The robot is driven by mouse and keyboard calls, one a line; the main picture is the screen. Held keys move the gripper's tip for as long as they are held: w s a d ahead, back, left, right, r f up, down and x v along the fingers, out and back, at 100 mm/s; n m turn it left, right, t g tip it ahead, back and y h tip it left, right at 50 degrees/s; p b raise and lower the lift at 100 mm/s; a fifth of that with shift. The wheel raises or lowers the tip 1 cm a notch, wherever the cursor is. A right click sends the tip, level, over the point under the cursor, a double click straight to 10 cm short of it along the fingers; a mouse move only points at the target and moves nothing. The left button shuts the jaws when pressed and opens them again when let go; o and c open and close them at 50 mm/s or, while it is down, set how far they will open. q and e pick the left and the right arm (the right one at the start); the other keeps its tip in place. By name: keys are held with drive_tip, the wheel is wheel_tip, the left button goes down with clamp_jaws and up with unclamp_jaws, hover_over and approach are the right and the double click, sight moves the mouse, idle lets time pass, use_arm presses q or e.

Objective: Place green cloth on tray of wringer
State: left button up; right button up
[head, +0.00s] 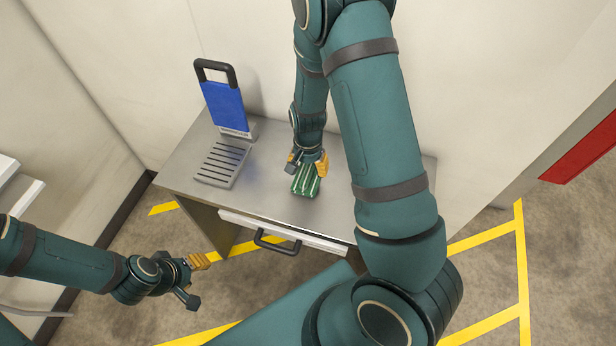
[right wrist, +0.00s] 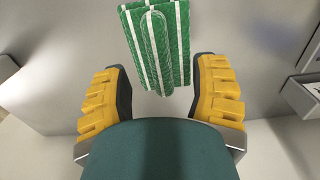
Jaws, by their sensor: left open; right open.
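The green cloth (head: 305,183), folded and striped white, lies on the metal table. It also shows in the right wrist view (right wrist: 160,45), at the top between the fingers. My right gripper (head: 308,164) is open just above and behind the cloth, with a finger on either side in the wrist view (right wrist: 160,95). I cannot tell whether it touches the cloth. The wringer (head: 224,105) stands at the table's left, with a blue upright panel and a black handle. Its slotted grey tray (head: 222,164) lies in front of it. My left gripper (head: 195,279) is open and empty, low at left, away from the table.
The metal table (head: 268,190) has bare surface between the wringer tray and the cloth. A drawer (head: 285,235) with a black handle is at its front. A wall stands close behind. Yellow lines mark the floor. White shelves (head: 18,190) are at far left.

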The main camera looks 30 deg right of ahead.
sight(308, 171)
wheel_tip(308, 171, down, 3)
drive_tip(key=shift+f, duration=0.1)
use_arm(q)
drive_tip(key=shift+s+f, duration=0.1)
drive_tip(key=shift+f, duration=0.15)
use_arm(e)
clamp_jaws()
